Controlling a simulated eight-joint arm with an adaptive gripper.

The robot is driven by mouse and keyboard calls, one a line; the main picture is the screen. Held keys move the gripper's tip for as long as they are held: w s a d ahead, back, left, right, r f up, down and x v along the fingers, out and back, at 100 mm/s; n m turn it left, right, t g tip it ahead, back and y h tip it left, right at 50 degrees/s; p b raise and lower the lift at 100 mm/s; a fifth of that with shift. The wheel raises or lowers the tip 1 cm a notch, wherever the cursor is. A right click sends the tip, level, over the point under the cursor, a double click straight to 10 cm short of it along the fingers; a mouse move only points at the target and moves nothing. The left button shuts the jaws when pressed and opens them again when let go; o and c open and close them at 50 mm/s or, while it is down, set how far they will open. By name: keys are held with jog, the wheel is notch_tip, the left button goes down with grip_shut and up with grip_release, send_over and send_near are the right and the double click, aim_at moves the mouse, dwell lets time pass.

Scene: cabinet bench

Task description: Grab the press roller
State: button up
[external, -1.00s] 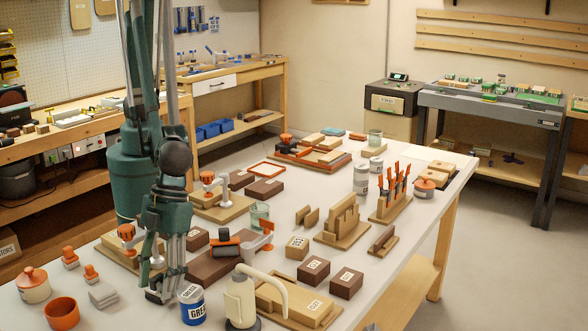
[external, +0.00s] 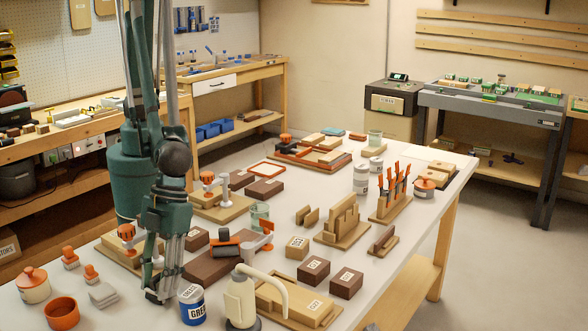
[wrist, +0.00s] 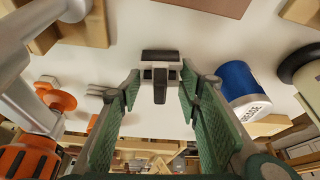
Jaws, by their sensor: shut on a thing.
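My gripper (external: 160,296) points down at the near side of the white bench, just left of the blue grease can (external: 192,305). In the wrist view its green-padded fingers (wrist: 159,92) are shut on a small tool, which looks like the press roller (wrist: 160,57). It has a dark bar across the far end, a pale bracket and a dark stem between the fingertips. In the external view the fingers mostly hide this tool. I cannot tell whether it touches the bench.
The grease can also stands close by the right finger in the wrist view (wrist: 240,84). Grey plates (external: 103,294) and an orange cup (external: 62,312) lie left of my gripper. A cream spouted can (external: 241,300) and a brown block (external: 213,266) stand to the right.

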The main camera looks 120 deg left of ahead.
aim_at(156, 276)
jog(key=shift+r, duration=0.15)
jog(key=shift+r+p, duration=0.85)
jog(key=shift+r, duration=4)
